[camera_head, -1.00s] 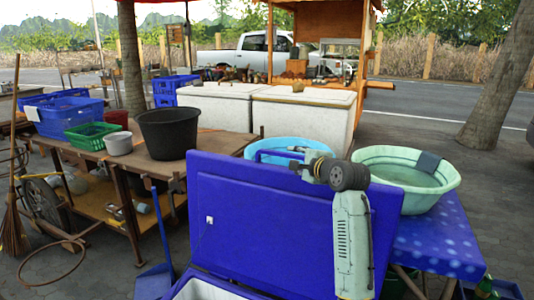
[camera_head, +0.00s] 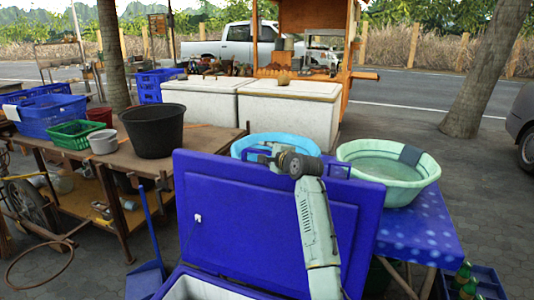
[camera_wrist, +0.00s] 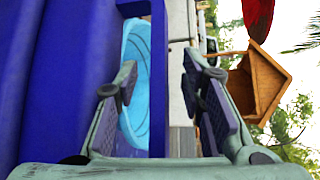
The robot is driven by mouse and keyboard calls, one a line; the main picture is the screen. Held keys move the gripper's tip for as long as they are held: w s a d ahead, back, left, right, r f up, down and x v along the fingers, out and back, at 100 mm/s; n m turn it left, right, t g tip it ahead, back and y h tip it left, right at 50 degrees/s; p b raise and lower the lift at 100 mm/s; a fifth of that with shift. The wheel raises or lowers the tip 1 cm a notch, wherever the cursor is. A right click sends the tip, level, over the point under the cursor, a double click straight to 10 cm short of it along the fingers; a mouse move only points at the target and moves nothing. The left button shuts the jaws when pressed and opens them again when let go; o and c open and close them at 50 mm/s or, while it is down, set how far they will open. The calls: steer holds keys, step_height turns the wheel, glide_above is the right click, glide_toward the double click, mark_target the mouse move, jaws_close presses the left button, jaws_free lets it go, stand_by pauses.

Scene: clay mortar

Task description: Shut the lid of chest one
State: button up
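A blue chest with a pale inside (camera_head: 195,288) stands at the bottom of the head view, mostly cut off by the frame. Its blue lid (camera_head: 240,215) stands open and upright. My gripper (camera_head: 262,153) is at the lid's top edge, with my forearm crossing in front of the lid. In the wrist view my gripper (camera_wrist: 160,95) has its two fingers wide apart with nothing clamped. The lid's blue surface (camera_wrist: 50,80) fills the left side there, beside and behind the left finger. I cannot tell whether the fingers touch the lid.
A table with a blue dotted cloth (camera_head: 425,230) bears a pale green basin (camera_head: 390,172) right behind the lid. A light blue basin (camera_head: 250,142) is behind it too. A wooden workbench (camera_head: 120,165) with a black tub (camera_head: 152,130) is left. Two white chests (camera_head: 290,115) stand further back.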

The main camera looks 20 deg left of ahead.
steer(key=shift+c, duration=0.5)
jaws_close()
